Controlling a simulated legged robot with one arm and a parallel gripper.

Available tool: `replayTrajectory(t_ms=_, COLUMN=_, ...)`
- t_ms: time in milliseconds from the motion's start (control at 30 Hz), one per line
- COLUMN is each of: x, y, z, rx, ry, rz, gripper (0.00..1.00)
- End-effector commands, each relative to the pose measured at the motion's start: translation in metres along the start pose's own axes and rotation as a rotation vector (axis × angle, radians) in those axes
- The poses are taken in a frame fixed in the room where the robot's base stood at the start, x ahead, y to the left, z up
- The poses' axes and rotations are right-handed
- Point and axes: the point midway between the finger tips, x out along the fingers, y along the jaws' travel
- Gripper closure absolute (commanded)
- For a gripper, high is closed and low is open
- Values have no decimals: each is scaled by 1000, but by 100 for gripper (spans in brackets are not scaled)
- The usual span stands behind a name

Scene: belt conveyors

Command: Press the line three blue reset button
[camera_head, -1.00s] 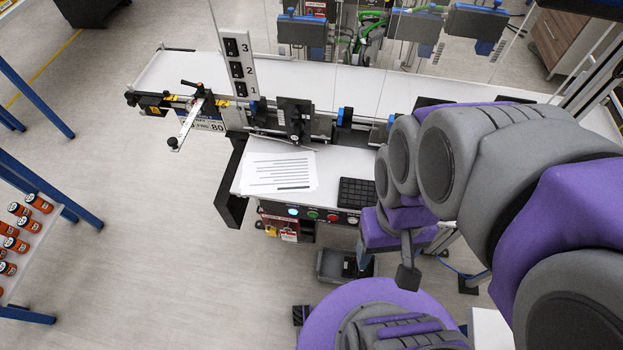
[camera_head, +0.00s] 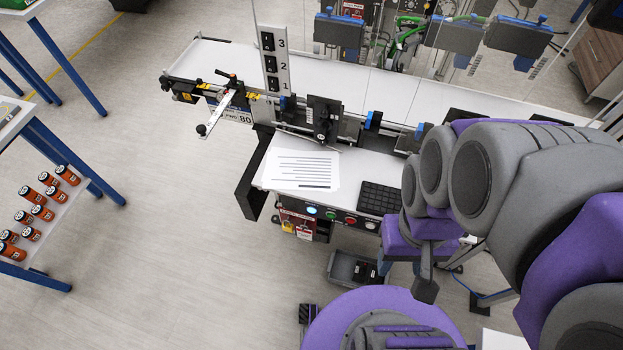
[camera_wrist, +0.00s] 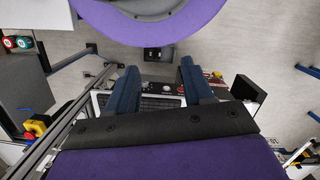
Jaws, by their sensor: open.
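A row of buttons sits on the front edge of the conveyor's work shelf. The lit pale-blue button (camera_head: 312,210) is at its left end, then a green (camera_head: 331,214), a red (camera_head: 350,219) and a whitish button (camera_head: 371,224). A white upright plate (camera_head: 274,60) numbered 3, 2, 1 carries black switches at the back. My gripper (camera_head: 426,285) hangs right of and nearer than the button row, apart from it. In the wrist view, my gripper (camera_wrist: 158,76) has its dark blue fingers spread and empty. Part of the button panel (camera_wrist: 157,88) shows between them; the pale-blue button is not visible there.
A paper sheet (camera_head: 300,170) and a black keyboard (camera_head: 380,198) lie on the shelf. A grey bin (camera_head: 352,268) stands on the floor below. A blue-legged rack (camera_head: 75,160) with several orange cans is at left. Open floor lies between rack and conveyor.

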Motion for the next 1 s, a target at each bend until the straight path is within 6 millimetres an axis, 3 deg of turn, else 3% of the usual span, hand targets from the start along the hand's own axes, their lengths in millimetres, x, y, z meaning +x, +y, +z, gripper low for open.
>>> replayTrajectory(t_ms=67, x=0, y=0, z=0, rx=0, ry=0, rz=0, gripper=56)
replayTrajectory(t_ms=500, x=0, y=0, z=0, rx=0, ry=0, rz=0, gripper=99)
replayTrajectory(t_ms=1000, x=0, y=0, z=0, rx=0, ry=0, rz=0, gripper=100)
